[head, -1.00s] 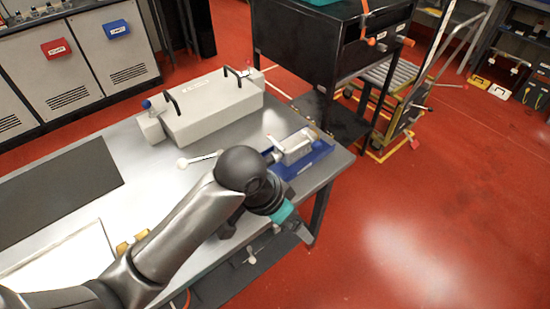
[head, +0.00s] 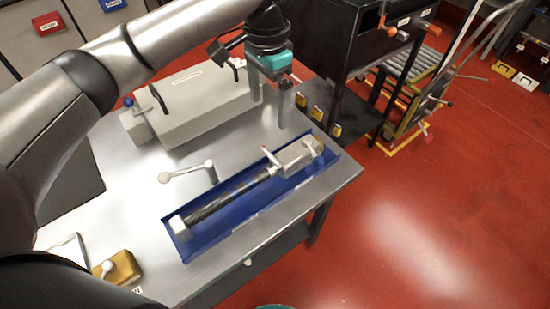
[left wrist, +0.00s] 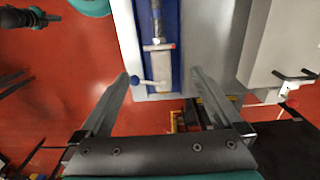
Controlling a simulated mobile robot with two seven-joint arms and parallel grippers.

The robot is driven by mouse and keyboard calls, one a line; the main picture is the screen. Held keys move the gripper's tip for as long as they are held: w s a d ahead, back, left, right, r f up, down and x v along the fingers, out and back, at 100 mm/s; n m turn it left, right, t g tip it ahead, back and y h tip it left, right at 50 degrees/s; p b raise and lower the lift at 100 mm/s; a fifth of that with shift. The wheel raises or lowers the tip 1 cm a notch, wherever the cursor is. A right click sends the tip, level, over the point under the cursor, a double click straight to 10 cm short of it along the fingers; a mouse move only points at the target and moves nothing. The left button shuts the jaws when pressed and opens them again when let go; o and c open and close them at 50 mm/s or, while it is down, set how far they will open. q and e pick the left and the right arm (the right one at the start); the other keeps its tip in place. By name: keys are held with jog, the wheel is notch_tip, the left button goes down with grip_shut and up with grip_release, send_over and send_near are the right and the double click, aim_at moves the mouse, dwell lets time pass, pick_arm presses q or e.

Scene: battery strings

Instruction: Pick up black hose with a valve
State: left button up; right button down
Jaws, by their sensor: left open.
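The black hose with a valve (head: 232,194) lies in a long blue tray (head: 245,215) on the metal table. Its pale valve body (head: 299,158) with a small lever is at the tray's far right end, and a pale block is at the near left end. My left gripper (head: 287,108) is open and empty, beyond the tray's valve end and above the table's back edge. In the left wrist view the open fingers (left wrist: 162,82) stand on either side of the valve body (left wrist: 157,65), apart from it. The right gripper does not show clearly.
A grey box with black handles (head: 200,108) stands behind the tray. A pale lever (head: 188,173) lies left of it and a yellow fitting (head: 117,267) near the front left. Several small yellow parts (head: 317,113) are past the table's back edge. Red floor is open at the right.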

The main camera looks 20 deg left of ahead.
pick_arm(q)
send_over(270, 155)
notch_tip(270, 155, down, 5)
jog(key=f, duration=0.1)
jog(key=f+b, duration=0.1)
jog(key=f, duration=0.2)
jog(key=shift+s, duration=0.35)
jog(key=shift+f+b, duration=0.3)
jog(key=shift+f, duration=0.15)
notch_tip(270, 155, down, 5)
jog(key=shift+w+b, duration=0.15)
jog(key=shift+b, duration=0.3)
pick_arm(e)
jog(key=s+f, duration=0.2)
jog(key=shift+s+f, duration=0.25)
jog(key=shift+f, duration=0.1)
pick_arm(q)
jog(key=shift+c, duration=0.4)
jog(key=shift+r, duration=0.1)
jog(key=c, duration=1.5)
jog(key=shift+w+r, duration=0.1)
jog(key=shift+w, duration=0.05)
grip_shut()
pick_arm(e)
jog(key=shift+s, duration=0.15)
